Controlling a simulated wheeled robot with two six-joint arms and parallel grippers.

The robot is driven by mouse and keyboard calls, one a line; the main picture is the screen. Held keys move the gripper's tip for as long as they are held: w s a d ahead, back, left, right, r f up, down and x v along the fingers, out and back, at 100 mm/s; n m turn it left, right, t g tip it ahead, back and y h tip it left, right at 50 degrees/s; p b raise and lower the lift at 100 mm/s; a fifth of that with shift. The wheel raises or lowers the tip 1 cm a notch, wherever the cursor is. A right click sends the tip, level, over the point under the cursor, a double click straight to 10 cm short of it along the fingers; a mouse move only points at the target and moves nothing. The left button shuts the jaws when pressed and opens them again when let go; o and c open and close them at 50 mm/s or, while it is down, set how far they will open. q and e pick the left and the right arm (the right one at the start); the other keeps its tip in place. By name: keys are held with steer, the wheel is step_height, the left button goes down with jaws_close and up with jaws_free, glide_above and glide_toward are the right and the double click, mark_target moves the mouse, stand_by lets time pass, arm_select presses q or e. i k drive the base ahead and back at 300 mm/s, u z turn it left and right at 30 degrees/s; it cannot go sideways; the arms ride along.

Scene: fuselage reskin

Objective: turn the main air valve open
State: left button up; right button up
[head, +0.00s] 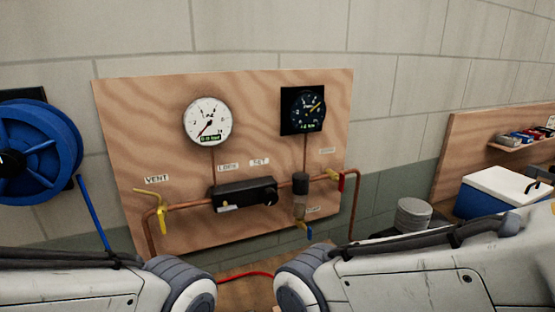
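A wooden board (120,120) on the wall carries copper air piping and valves. At the right end of the pipe is a small valve with a yellow part (332,174) and a red part (341,183); a label above it (327,151) is too small to read. At the left end is a yellow-handled valve (162,216) under the label VENT. A small blue handle (309,231) hangs low under the filter (300,184). I cannot tell from the labels which valve is the main one. My two arms cross the bottom; neither gripper is in view.
A white dial gauge (207,121) and a black gauge (303,110) sit on the board above a black regulator box (244,194). A blue hose reel (38,148) is at left. A blue-and-white box (490,193) and round metal stack (413,215) are at right.

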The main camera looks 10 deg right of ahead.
mark_target(341, 182)
steer(key=k, duration=0.5)
steer(key=z, duration=1.9)
steer(key=i, duration=1.05)
steer(key=u, duration=1.85)
